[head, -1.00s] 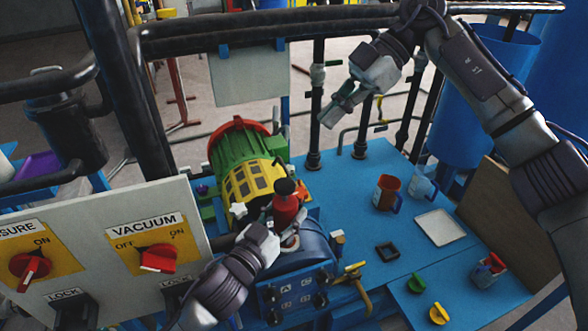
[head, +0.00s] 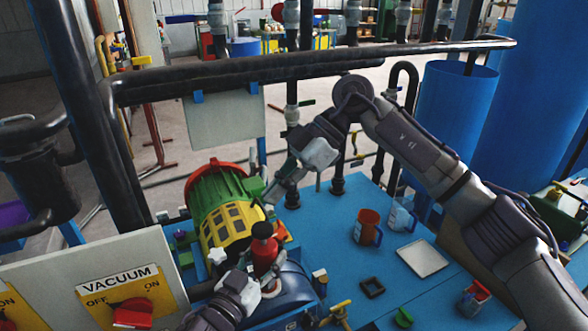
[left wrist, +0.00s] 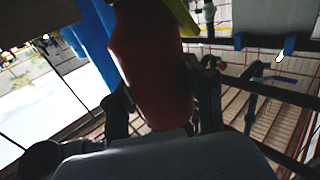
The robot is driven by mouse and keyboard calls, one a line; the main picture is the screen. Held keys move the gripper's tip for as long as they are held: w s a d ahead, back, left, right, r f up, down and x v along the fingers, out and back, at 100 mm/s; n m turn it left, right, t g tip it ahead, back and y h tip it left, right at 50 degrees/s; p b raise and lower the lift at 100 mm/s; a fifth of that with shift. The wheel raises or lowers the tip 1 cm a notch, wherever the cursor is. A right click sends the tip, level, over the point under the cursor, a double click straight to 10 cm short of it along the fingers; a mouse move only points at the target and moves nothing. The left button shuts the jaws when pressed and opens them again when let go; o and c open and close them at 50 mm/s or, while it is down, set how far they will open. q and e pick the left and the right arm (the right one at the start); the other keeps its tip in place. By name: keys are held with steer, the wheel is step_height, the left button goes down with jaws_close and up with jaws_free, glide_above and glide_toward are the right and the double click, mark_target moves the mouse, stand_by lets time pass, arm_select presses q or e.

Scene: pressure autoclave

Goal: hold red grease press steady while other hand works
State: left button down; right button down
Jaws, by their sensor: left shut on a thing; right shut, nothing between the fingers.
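The red grease press (head: 265,254) stands upright in the head view, in front of the green and yellow motor (head: 225,205). Its red body (left wrist: 150,65) fills the middle of the left wrist view. My left gripper (head: 262,284) is shut on the press low on its body. The fingers sit on either side of it in the left wrist view. My right gripper (head: 275,192) is shut and empty. It is above and behind the press, close to the motor's right side. The press's lower end is partly hidden by my left gripper.
An orange mug (head: 367,228), a clear jug (head: 402,215), a white tray (head: 422,258) and a small dark square frame (head: 372,287) are on the blue table (head: 335,245). A panel with a red VACUUM switch (head: 133,312) is at lower left. A black pipe rail (head: 310,65) crosses behind.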

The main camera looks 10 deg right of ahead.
mark_target(258, 228)
steer(key=f, duration=0.2)
steer(key=a+f, duration=0.1)
steer(key=f, duration=0.1)
steer(key=shift+s+a, duration=0.1)
steer(key=shift+s, duration=0.1)
steer(key=shift+f, duration=0.55)
steer(key=shift+f, duration=1.45)
steer(key=shift+r, duration=0.1)
step_height(258, 228, up, 4)
steer(key=v, duration=1)
steer(key=shift+r, duration=0.25)
